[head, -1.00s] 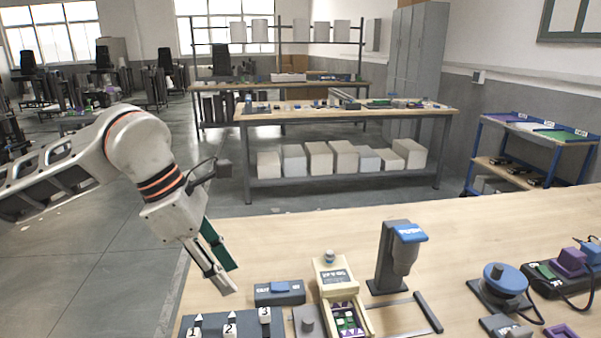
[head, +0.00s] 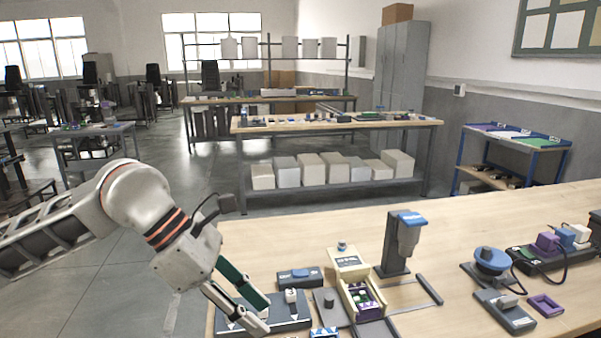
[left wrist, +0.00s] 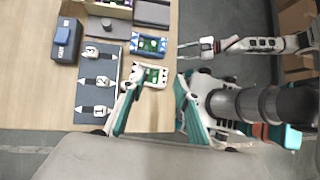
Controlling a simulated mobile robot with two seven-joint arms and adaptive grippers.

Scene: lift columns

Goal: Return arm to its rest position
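My left arm (head: 140,200) comes in from the left in the head view. Its gripper (head: 264,317) points down and to the right, in front of or over the dark slider panel (head: 302,318) at the table's near edge. Its fingers are apart with nothing visible held between them. In the left wrist view, the left gripper (left wrist: 150,122) also shows spread fingers with teal pads. The slider panel (left wrist: 98,65) lies to the left of them there. My right gripper (left wrist: 188,51) shows in the left wrist view, its thin fingers apart and empty. The right arm is out of the head view.
The wooden table (head: 450,232) holds a blue-button box (head: 300,277), a cream device (head: 347,262), a dark press (head: 395,250) and a blue round knob (head: 491,260). A white device (left wrist: 150,76) lies near the edge. Floor (head: 110,290) is open left of the table.

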